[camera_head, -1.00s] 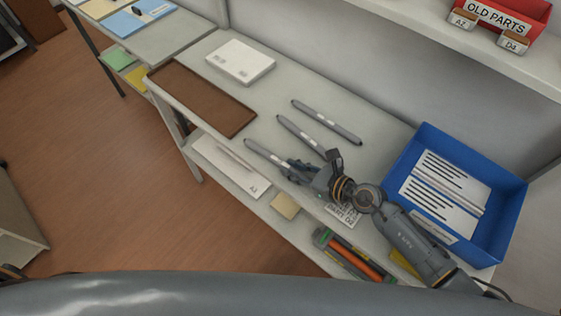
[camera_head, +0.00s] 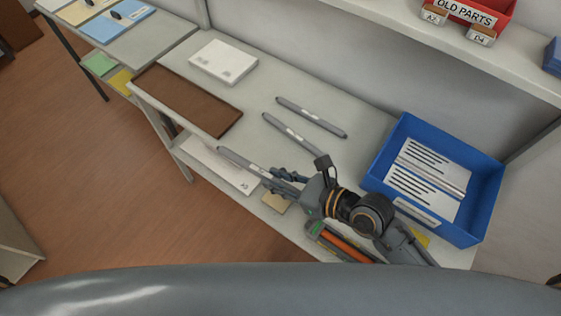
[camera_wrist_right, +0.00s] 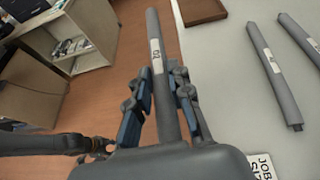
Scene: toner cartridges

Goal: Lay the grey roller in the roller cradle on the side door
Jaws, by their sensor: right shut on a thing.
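My right gripper (camera_head: 281,181) is shut on a grey roller (camera_head: 241,161) with a white label, held near the front edge of the table. In the right wrist view the roller (camera_wrist_right: 155,45) stands out from between the two fingers (camera_wrist_right: 162,95), and its label seems to read D2. Two more grey rollers, a middle one (camera_head: 290,131) and a far one (camera_head: 311,117), lie on the table behind it. The roller cradle and the side door are not recognisable in these views.
A brown mat (camera_head: 188,99) and a white box (camera_head: 223,62) are on the table's left part. A blue bin (camera_head: 490,205) with papers stands on the right. A shelf (camera_head: 440,55) with a red bin overhangs the back. A lower shelf holds several items.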

